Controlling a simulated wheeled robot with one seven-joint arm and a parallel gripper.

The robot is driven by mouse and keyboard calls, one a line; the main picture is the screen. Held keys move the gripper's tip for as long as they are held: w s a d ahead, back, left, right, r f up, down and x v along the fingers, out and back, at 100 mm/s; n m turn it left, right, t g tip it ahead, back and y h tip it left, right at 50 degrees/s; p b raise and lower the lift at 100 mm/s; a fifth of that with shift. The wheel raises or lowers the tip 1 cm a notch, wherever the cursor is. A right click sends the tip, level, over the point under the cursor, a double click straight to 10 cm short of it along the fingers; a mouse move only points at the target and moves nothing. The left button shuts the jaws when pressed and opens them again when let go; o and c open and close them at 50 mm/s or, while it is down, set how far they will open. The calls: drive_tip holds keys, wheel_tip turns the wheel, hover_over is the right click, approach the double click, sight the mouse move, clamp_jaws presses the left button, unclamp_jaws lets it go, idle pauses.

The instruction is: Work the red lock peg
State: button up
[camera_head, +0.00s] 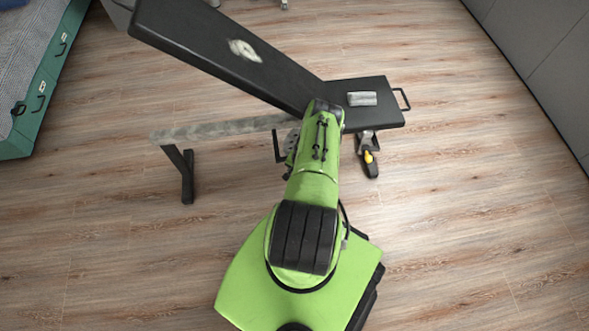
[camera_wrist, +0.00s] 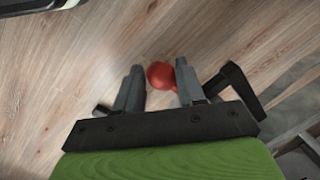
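The red lock peg (camera_wrist: 160,75) shows in the wrist view as a rounded red knob between and just past the tips of my gripper (camera_wrist: 160,80). My gripper's two grey fingers stand apart, one on each side of the knob. The knob sits nearer the right finger, which seems to cover its edge; I cannot tell whether they touch. The peg's shaft and mounting are hidden. In the head view, the black bench (camera_head: 230,58) slopes down to a flatter seat (camera_head: 340,92), and my green arm reaches to it. The peg and my gripper cannot be made out there.
A grey bar (camera_head: 220,129) runs left from the bench to a black foot (camera_head: 186,174). A dark part with a yellow knob (camera_head: 369,157) stands below the seat. A black bracket (camera_wrist: 247,88) is close to the right finger. The wood floor (camera_head: 480,210) at right is clear.

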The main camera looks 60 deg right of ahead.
drive_tip(key=o, duration=0.3)
drive_tip(key=shift+o, duration=0.2)
wheel_tip(320, 180, up, 16)
drive_tip(key=s+p, duration=0.2)
drive_tip(key=p, duration=0.4)
drive_tip(key=shift+s+d+f, duration=0.2)
drive_tip(key=shift+s, duration=0.05)
